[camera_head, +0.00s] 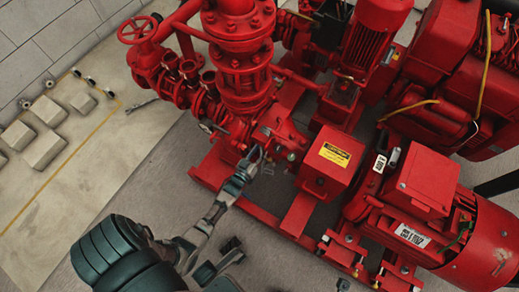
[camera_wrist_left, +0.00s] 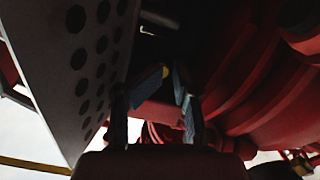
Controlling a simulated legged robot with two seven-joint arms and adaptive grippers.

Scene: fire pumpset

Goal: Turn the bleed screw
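My left gripper (camera_head: 257,155) reaches in from the lower left to the front of the red pump, close to small fittings (camera_head: 268,131) on the casing. I cannot tell for sure which fitting is the bleed screw, as it is small and partly hidden by the gripper. In the left wrist view my left gripper (camera_wrist_left: 165,84) has its two fingers apart with a gap between them. A small pale yellowish tip (camera_wrist_left: 165,72) shows beside the left fingertip; contact cannot be told. My right gripper is not in view.
A perforated grey plate (camera_wrist_left: 85,60) stands close on the left in the wrist view. A red box with a yellow label (camera_head: 335,155) is right of the gripper. Red pipework with a handwheel (camera_head: 138,30) stands behind.

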